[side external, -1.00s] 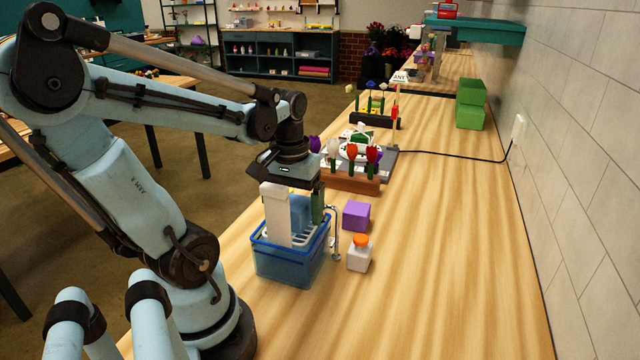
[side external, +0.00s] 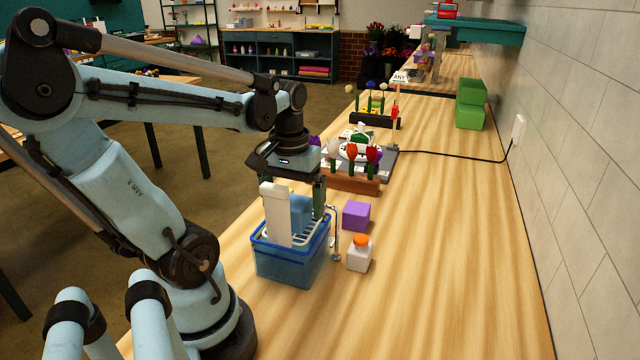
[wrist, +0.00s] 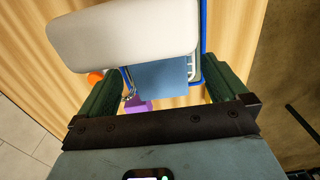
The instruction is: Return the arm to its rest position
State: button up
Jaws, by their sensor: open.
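My gripper (side external: 304,193) hangs above the back of a blue bin (side external: 290,262) on the wooden bench. In the wrist view its two green fingers (wrist: 168,92) are spread apart with nothing held between them. A white rounded slab (side external: 276,214) and a blue slab (side external: 301,215) stand upright in the bin, in front of the fingers. In the wrist view the white slab (wrist: 125,32) fills the upper part and the blue piece (wrist: 160,76) shows beyond the fingers. The slabs partly hide the fingers in the side view.
A purple block (side external: 356,215) and a white bottle with an orange cap (side external: 359,255) stand right of the bin. A wooden rack with flowers (side external: 352,182) is behind. The bench's right front is clear.

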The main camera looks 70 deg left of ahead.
jog(key=shift+r, duration=2.75)
jog(key=w+d+f+m+t+y, duration=0.25)
jog(key=w+d+t, duration=0.25)
jog(key=w, duration=0.5)
jog(key=s+d+f+m+t+h, duration=0.1)
jog(key=d+m+t+h, duration=0.1)
jog(key=d+m, duration=0.4)
jog(key=shift+s+d+f, duration=0.25)
jog(key=shift+d+f, duration=0.05)
jog(key=shift+d, duration=0.9)
jog(key=shift+m+h, duration=0.25)
